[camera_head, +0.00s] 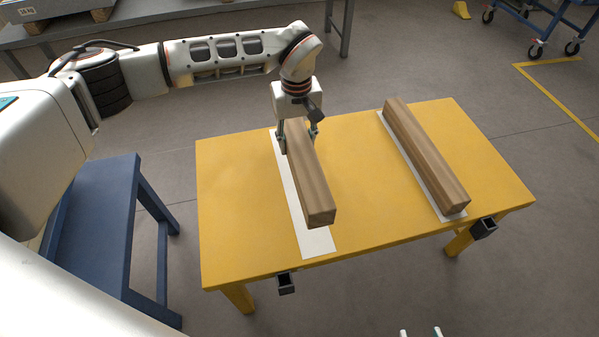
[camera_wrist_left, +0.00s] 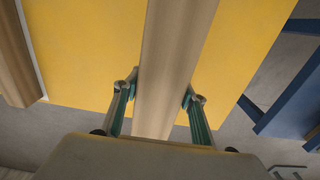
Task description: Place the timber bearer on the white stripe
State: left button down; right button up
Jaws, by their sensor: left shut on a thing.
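A brown timber bearer (camera_head: 311,180) lies lengthwise over the left white stripe (camera_head: 317,242) on the yellow table. It covers the stripe's right side, while the left side and near end show. I cannot tell whether it touches the stripe or hangs just above. My left gripper (camera_head: 299,143) is shut on this bearer near its far end; the left wrist view shows the bearer (camera_wrist_left: 170,70) between both fingers. A second timber bearer (camera_head: 425,155) rests along the right white stripe (camera_head: 452,216). Of my right gripper (camera_head: 420,333), only two separated fingertips show at the bottom edge.
The yellow table (camera_head: 235,210) has bare room between and beside the stripes. Black brackets (camera_head: 286,283) stick out from its near edge. A blue bench (camera_head: 105,220) stands close on the left. A grey table and a blue cart (camera_head: 545,22) stand behind.

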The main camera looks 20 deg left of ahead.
pick_arm(q)
notch_tip(320, 180, down, 8)
jog(key=shift+w+d+r+b, duration=0.1)
jog(key=shift+b, duration=0.85)
notch_tip(320, 180, down, 4)
jog(key=shift+f+b, duration=0.1)
jog(key=shift+b, duration=0.5)
jog(key=shift+f, duration=0.5)
jog(key=shift+r, duration=0.15)
pick_arm(e)
jog(key=shift+m+t+y, duration=0.5)
jog(key=shift+t+y, duration=0.1)
jog(key=a+r, duration=0.1)
jog(key=w+a+r, duration=0.2)
jog(key=a, duration=0.1)
jog(key=shift+w+r, duration=0.1)
jog(key=shift+w, duration=0.15)
